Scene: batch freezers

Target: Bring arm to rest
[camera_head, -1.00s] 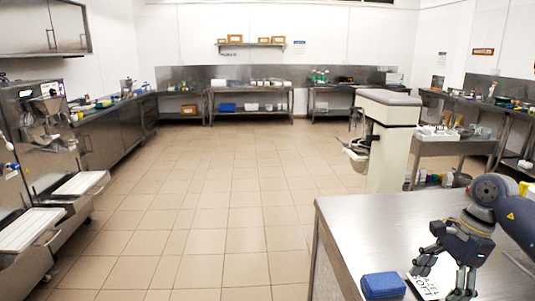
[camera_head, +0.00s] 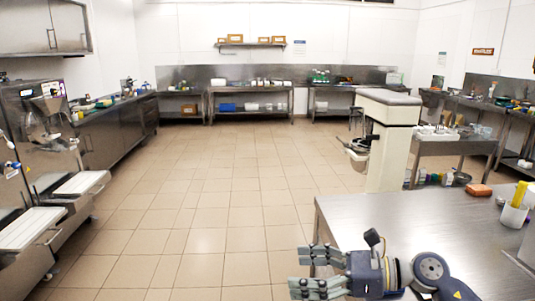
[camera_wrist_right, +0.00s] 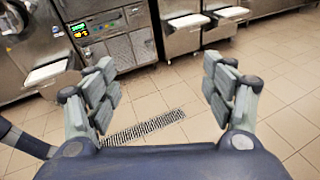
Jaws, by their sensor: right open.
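My right gripper (camera_head: 302,270) is at the bottom of the head view, left of the steel table's (camera_head: 400,225) near corner, with its fingers pointing left over the floor. Its two grey fingers are spread and nothing is between them. In the right wrist view the open gripper (camera_wrist_right: 160,75) also shows empty, with the tiled floor and machines beyond it. My right forearm covers the front part of the table. My left gripper is not in view.
An orange block (camera_head: 479,190) and a white cup (camera_head: 513,217) with yellow items stand on the table's far right. A white machine (camera_head: 392,150) stands behind the table. Steel freezers (camera_head: 40,130) line the left. The middle floor is open. A floor drain (camera_wrist_right: 145,128) shows in the wrist view.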

